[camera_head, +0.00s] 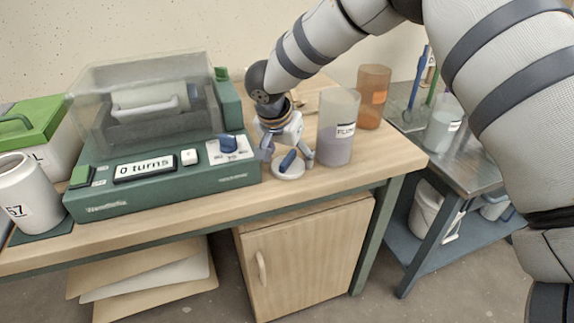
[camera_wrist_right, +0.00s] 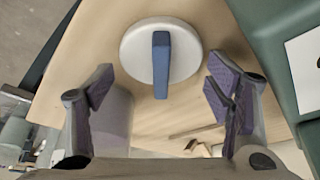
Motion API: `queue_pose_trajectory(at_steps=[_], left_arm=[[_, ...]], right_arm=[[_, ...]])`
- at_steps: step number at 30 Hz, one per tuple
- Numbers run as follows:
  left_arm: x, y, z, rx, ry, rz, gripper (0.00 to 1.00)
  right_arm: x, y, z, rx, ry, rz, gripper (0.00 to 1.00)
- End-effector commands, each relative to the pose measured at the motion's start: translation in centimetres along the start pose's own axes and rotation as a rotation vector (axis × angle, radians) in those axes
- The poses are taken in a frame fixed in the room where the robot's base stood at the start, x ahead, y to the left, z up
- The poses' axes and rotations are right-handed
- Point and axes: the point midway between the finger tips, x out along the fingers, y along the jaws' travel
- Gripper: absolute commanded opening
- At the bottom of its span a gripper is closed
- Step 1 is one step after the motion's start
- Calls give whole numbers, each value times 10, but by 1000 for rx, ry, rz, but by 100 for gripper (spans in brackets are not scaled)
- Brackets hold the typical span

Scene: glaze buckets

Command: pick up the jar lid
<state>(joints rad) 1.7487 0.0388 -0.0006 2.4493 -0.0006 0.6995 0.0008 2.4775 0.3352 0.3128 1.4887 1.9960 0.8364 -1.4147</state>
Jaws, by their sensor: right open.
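The jar lid (camera_head: 290,172) is a white disc with a blue bar handle. It lies flat on the wooden worktop, just right of the green machine. It also shows in the right wrist view (camera_wrist_right: 188,64), top centre, with the blue handle pointing toward the gripper. My right gripper (camera_head: 288,154) is open and empty, close to the lid. In the right wrist view its two fingers (camera_wrist_right: 163,92) are spread wide on either side of the handle's line, with the lid ahead of the tips. My left gripper is not in view.
The green machine (camera_head: 160,180) with a clear cover stands close left of the lid. A labelled translucent container (camera_head: 337,140) stands close right, with an orange container (camera_head: 373,97) behind it. The worktop's front edge (camera_head: 300,195) is just before the lid.

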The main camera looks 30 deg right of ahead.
Motion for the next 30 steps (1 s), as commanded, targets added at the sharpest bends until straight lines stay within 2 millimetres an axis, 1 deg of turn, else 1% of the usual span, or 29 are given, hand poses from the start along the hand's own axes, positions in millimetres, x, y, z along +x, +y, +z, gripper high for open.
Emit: queue_pose_trajectory(at_steps=[1,2,8,9,11,12,13,20,23,26,28,30], left_arm=[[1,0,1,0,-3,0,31],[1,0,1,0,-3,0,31],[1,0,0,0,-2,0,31],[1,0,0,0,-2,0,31],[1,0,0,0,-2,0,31],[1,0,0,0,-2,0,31],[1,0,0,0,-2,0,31],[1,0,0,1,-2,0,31],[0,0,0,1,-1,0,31],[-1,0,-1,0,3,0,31],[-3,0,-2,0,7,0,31],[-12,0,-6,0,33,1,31]], right_arm=[[6,0,1,-1,0,2,73],[7,0,0,-1,0,1,73],[7,0,0,0,1,-1,73],[7,0,0,0,1,-1,64],[7,0,0,0,1,-1,50],[7,0,0,0,1,-1,41],[7,0,0,0,1,-1,35],[7,0,0,0,1,0,35],[3,0,-2,1,1,-1,35],[-9,-1,-8,3,2,-4,35],[-24,-1,-13,3,2,-7,35],[-48,7,-11,2,4,-10,35]])
